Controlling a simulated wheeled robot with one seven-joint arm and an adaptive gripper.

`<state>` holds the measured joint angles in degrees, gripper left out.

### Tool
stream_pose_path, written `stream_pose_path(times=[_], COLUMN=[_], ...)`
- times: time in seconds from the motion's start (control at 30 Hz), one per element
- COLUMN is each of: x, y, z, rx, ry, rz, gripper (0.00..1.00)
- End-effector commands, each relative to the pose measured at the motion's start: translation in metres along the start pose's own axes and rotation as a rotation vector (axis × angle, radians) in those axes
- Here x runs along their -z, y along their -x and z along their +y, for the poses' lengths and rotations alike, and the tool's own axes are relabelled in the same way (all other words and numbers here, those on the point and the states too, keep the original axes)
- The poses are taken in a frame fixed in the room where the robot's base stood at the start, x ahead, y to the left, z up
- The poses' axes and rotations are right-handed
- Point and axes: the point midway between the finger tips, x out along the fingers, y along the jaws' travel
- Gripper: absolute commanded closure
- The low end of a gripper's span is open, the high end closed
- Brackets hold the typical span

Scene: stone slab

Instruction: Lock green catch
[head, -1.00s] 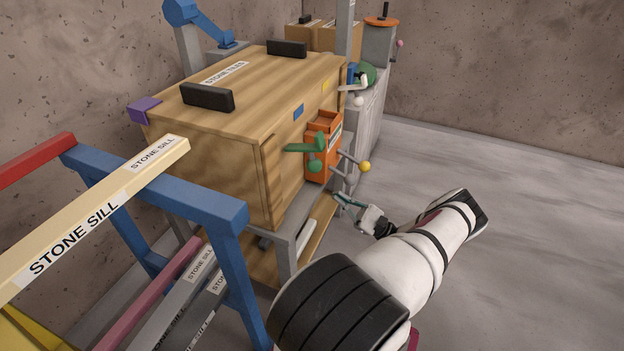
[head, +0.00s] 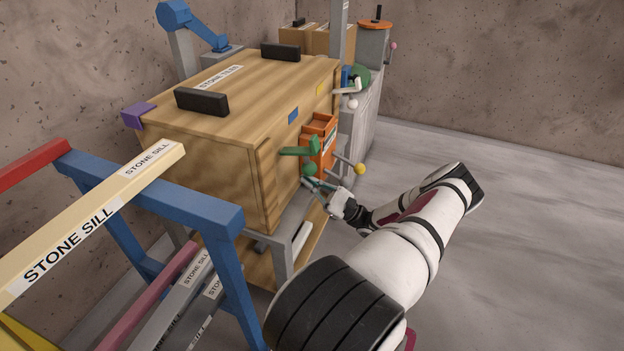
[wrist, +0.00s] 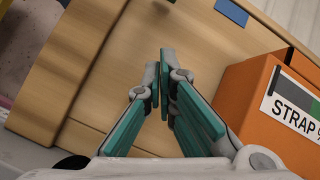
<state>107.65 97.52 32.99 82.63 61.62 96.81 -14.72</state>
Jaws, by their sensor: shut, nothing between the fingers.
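The green catch (head: 299,151) is a flat green bar with an upright tab at its right end, at the near right side of the wooden crate (head: 210,162). A green ball knob (head: 309,169) sits just below it. My gripper (head: 308,183) is just below the knob in the head view; whether they touch I cannot tell. In the wrist view my gripper's teal fingers (wrist: 164,84) are closed together with nothing between them, in front of the crate's wooden face (wrist: 190,55). I cannot make out the catch in the wrist view.
An orange box (head: 319,143) is on the crate's side; its "STRAP" label shows in the wrist view (wrist: 292,110). A rod with a yellow ball (head: 360,169) is close to my gripper's right. A blue rack (head: 228,215) holds sills at left. Floor at right is clear.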

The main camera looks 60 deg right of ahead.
Motion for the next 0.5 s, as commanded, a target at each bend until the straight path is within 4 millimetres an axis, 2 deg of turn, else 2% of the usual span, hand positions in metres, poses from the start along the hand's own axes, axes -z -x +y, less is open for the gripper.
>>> stream_pose_path(times=[0.03,0.2,0.5], x=[-0.01,-0.026,-0.034], y=[0.002,-0.003,-0.005], z=[-0.002,-0.002,-0.001], rx=[0.003,0.002,0.001], ry=[0.003,0.003,0.003], rz=[0.004,0.003,0.003], gripper=[1.0,1.0,1.0])
